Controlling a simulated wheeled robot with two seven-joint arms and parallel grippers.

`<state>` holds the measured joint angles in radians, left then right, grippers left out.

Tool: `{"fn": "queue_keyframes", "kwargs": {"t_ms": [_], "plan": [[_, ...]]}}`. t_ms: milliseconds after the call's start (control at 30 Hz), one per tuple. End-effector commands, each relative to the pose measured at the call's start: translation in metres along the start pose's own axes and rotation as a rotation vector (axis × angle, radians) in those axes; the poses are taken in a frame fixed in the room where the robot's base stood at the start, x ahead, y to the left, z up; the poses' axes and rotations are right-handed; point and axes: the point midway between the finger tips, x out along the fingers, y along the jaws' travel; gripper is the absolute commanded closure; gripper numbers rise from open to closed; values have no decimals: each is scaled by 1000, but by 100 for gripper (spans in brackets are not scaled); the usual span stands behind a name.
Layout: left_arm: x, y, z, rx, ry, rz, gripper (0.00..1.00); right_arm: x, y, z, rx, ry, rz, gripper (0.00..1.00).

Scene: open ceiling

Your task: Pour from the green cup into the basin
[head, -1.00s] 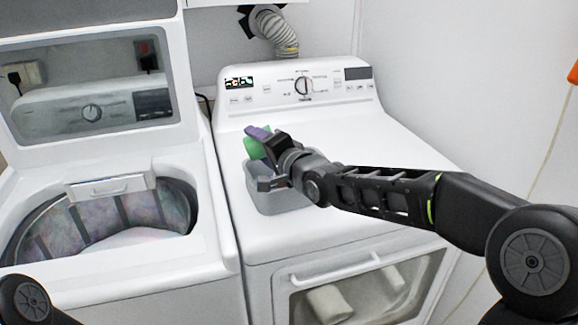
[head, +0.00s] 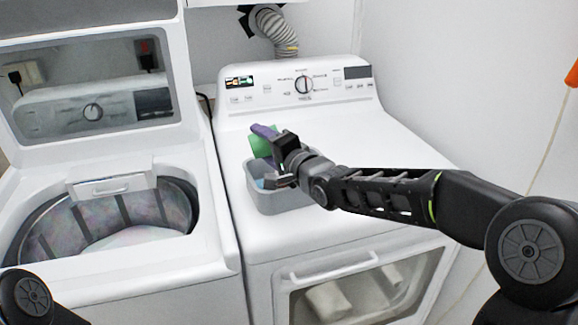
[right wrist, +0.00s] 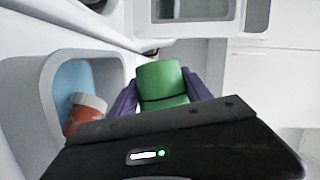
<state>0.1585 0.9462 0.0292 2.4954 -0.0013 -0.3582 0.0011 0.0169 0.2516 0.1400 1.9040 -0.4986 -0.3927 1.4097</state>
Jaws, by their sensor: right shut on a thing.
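The green cup (head: 260,146) is gripped between the purple fingers of my right gripper (head: 266,136), above the far left part of the basin. In the right wrist view the green cup (right wrist: 163,80) shows between both purple fingers and looks tilted; its opening is hidden. The grey basin (head: 285,202) stands on the right machine's top, partly covered by my gripper. The basin (right wrist: 40,75) also shows at the left of the right wrist view, with a light blue area and an orange-brown thing with a pale end (right wrist: 85,113) inside. My left gripper is out of view.
The basin's machine (head: 390,150) has free white top to the right and a control panel behind. An open top-loading washer (head: 215,235) with its lid up is on the left. A ribbed hose (head: 275,30) hangs behind.

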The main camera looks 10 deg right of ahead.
Motion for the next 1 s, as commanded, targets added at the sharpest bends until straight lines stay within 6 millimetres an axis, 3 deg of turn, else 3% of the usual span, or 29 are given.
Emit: {"fn": "queue_keyframes", "kwargs": {"t_ms": [1000], "plan": [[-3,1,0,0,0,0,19,-2,3,-7,105,-1,-42,87]]}}
